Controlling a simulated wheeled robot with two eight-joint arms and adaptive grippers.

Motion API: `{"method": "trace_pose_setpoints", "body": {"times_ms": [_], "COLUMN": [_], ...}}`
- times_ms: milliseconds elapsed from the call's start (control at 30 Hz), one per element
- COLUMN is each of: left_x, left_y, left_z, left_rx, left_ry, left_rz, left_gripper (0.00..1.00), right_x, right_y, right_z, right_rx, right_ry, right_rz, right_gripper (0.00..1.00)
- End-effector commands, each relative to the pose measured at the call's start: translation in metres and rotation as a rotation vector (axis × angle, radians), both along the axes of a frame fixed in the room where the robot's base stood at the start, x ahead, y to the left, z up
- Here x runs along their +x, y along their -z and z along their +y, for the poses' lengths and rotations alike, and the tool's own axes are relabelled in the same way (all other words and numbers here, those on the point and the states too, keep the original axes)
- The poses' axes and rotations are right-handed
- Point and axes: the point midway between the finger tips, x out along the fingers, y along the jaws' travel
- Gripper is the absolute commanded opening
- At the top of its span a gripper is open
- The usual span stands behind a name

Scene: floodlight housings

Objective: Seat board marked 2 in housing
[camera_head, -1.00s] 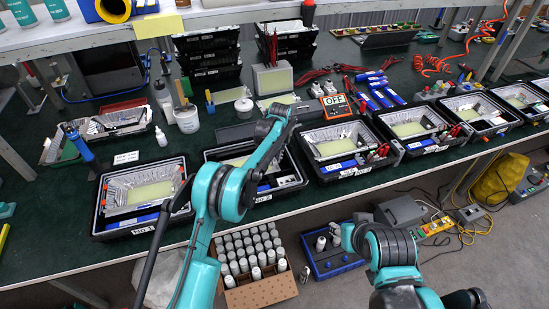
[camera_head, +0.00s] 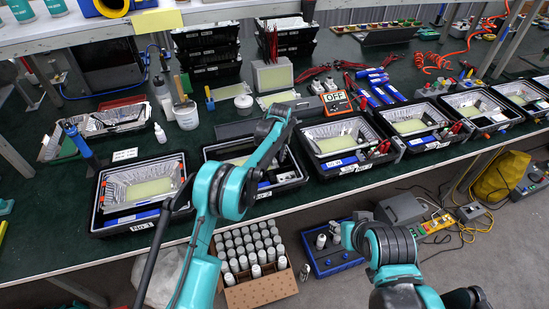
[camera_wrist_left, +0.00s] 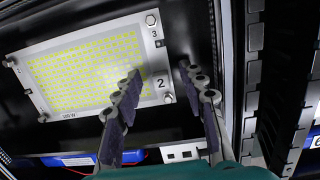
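In the left wrist view, a pale board (camera_wrist_left: 85,72) with a yellow LED grid and the figures 2 and 3 beside its right-hand corners lies inside a dark housing (camera_wrist_left: 180,22). Screw heads show at its corners. My left gripper (camera_wrist_left: 160,70) is open and empty; one finger overlaps the board's right edge and the other is over the dark housing beside it. In the head view, the second housing from the left (camera_head: 292,180) is partly covered by my left arm, and the left gripper (camera_head: 272,150) is mostly hidden there. My right gripper (camera_head: 347,234) is near the blue tray, its fingers unclear.
Other housings stand along the bench, one to the left (camera_head: 95,215) and several to the right (camera_head: 350,168). A box of cylinders (camera_head: 262,290) and a blue tray (camera_head: 340,268) are below the bench front.

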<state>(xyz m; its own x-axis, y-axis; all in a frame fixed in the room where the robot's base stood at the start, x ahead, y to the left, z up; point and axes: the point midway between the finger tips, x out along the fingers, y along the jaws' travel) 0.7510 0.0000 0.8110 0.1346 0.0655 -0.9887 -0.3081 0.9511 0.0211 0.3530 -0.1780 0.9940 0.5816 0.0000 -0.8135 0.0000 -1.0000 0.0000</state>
Motion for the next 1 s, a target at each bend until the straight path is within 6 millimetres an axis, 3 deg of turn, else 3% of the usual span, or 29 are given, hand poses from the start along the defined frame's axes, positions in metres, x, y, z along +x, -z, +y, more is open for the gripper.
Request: {"method": "trace_pose_setpoints", "body": {"times_ms": [200,333,700,1000], "left_x": [0.000,-0.001,-0.012,-0.016], "left_y": [-0.001,-0.011,-0.087,-0.118], "left_z": [0.000,-0.001,-0.006,-0.008], "left_rx": [0.000,0.000,0.000,0.000], "left_ry": [0.000,0.000,0.000,0.000], "left_rz": [0.000,0.000,0.000,0.000], "left_gripper": [0.41,0.41,0.41,0.41], "right_x": [0.000,0.000,0.000,0.000], "right_y": [0.000,0.000,0.000,0.000], "right_z": [0.000,0.000,0.000,0.000], "right_rx": [0.000,0.000,0.000,0.000], "right_ry": [0.000,0.000,0.000,0.000], "right_rz": [0.000,0.000,0.000,0.000], "right_gripper": [0.40,0.40,0.40,0.40]}}
